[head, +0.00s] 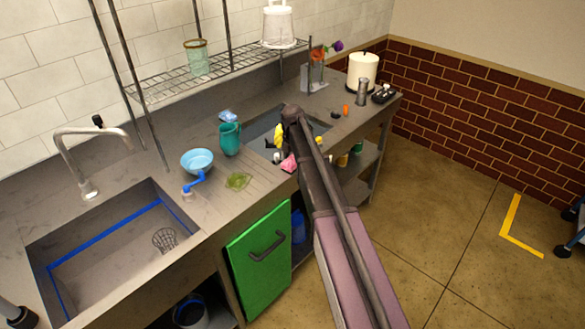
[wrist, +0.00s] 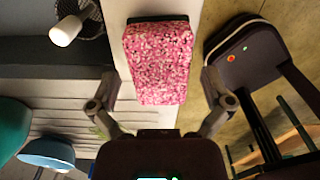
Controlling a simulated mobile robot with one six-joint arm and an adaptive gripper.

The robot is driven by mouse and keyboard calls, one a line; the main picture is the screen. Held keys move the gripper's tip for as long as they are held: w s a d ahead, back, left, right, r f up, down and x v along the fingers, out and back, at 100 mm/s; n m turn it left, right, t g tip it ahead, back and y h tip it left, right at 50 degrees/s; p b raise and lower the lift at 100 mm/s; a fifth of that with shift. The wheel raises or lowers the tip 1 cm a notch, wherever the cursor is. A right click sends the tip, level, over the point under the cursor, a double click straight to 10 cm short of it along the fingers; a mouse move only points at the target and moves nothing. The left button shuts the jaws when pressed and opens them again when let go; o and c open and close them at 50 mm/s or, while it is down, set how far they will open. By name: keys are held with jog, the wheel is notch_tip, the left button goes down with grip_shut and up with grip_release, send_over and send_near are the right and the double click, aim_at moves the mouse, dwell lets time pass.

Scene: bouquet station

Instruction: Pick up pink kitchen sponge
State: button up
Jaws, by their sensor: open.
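The pink kitchen sponge (wrist: 158,65) has a speckled pink face and a dark edge along its far end. In the wrist view it lies on the light counter edge strip, between and just ahead of the fingers of my gripper (wrist: 160,108). The gripper is open, with one finger on each side of the sponge's near end; I cannot tell whether they touch it. In the head view the sponge (head: 289,163) is a small pink patch at the counter's front edge, beside my arm. My arm hides part of the counter there, and the fingertips are hard to make out.
A teal pitcher (head: 229,138), a light blue bowl (head: 197,161) and a green cloth-like item (head: 238,181) stand left of the sponge. A white cylinder (wrist: 66,31) lies near the sink in the wrist view. A green cabinet door (head: 259,258) is below the counter.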

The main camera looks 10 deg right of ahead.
jog(key=shift+f, duration=0.15)
dwell(0.5)
jog(key=c, duration=0.9)
